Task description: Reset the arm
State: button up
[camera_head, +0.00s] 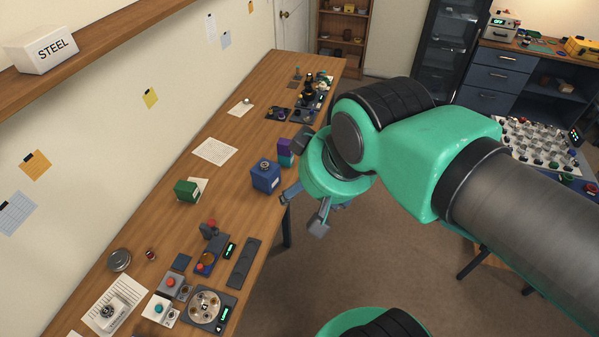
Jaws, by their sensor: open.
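My arm reaches in from the right in the head view and bends down at the wrist. My gripper (304,210) hangs at the right edge of the long wooden table (240,137), with its dark fingers spread open and nothing seen between them. A blue box (266,177) stands on the table just left of the fingers. A purple and teal block (285,152) stands behind it, close to the wrist. I cannot tell how far apart the gripper and the blue box are in depth.
A green box (186,190) and paper sheets lie mid-table. Devices with buttons and a round dial plate (206,310) crowd the near end. Dark parts (310,95) stand at the far end. Carpeted floor (400,255) is open between.

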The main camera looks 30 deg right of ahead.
notch_tip(320, 180, down, 12)
jog(key=b, duration=1.2)
jog(key=shift+f, duration=0.2)
